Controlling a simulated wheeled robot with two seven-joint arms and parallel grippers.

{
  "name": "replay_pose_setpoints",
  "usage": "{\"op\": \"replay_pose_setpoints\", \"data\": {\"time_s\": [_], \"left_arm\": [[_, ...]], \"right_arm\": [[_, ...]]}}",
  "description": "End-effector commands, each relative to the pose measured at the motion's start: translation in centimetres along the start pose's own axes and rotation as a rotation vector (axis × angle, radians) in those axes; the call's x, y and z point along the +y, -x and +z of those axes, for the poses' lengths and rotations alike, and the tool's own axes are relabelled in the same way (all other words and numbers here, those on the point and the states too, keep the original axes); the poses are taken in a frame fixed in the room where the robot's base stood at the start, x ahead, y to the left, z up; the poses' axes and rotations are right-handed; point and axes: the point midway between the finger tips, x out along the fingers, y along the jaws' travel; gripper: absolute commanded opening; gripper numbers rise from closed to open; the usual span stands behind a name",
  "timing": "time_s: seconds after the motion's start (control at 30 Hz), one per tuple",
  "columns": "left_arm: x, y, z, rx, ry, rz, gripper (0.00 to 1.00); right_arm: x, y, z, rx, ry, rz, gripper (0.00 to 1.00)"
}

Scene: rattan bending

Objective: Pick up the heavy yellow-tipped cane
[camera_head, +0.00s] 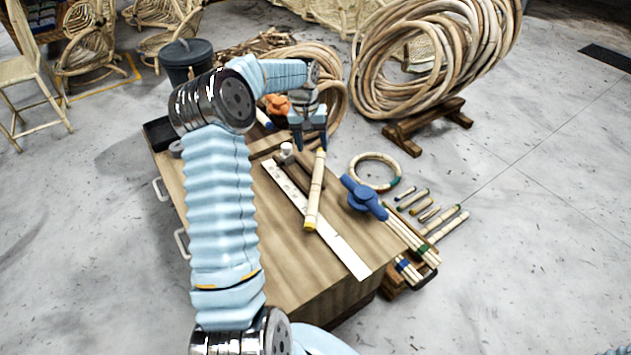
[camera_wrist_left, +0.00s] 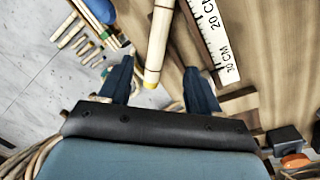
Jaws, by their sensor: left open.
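The yellow-tipped cane (camera_head: 315,190) is a thick, pale rod lying at a slant on the wooden bench (camera_head: 345,280), with yellow at its near end. My left gripper (camera_head: 309,146) is open and points down at the cane's far end. In the left wrist view, the cane (camera_wrist_left: 161,40) runs down from the top edge, and its yellow end lies between the spread fingers of the gripper (camera_wrist_left: 157,68). Neither finger visibly touches it. The height gap between fingers and cane is hard to judge. My right gripper is not in view.
A white ruler (camera_head: 335,240) lies beside the cane. A blue tool (camera_head: 363,198), a rattan ring (camera_head: 374,158) and several short cane pieces (camera_head: 412,198) are to the right. An orange item (camera_head: 277,105) and a rattan coil (camera_head: 330,75) are behind the gripper.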

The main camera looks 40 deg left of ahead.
Motion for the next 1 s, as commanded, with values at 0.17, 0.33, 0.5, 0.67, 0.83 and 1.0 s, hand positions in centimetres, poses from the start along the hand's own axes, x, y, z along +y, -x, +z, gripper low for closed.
{"op": "replay_pose_setpoints", "data": {"time_s": [0.17, 0.33, 0.5, 0.67, 0.83, 1.0], "left_arm": [[0.0, -3.6, 0.0, -0.002, 0.0, 0.0, 0.63], [0.1, -5.0, 0.0, -0.001, 0.0, 0.001, 0.63], [0.3, -7.4, -0.3, -0.004, 0.0, 0.002, 0.63], [0.3, -9.6, -0.5, -0.001, 0.0, 0.001, 0.63], [0.3, -10.2, -0.5, 0.001, 0.0, 0.001, 0.63], [0.3, -10.2, -0.5, 0.001, 0.0, 0.001, 0.55]], "right_arm": [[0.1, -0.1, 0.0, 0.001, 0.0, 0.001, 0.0], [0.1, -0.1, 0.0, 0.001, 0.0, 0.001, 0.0], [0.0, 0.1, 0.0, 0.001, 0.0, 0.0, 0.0], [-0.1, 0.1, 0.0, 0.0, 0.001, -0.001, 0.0], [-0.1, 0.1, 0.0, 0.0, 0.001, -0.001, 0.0], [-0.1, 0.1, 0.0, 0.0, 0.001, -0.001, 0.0]]}}
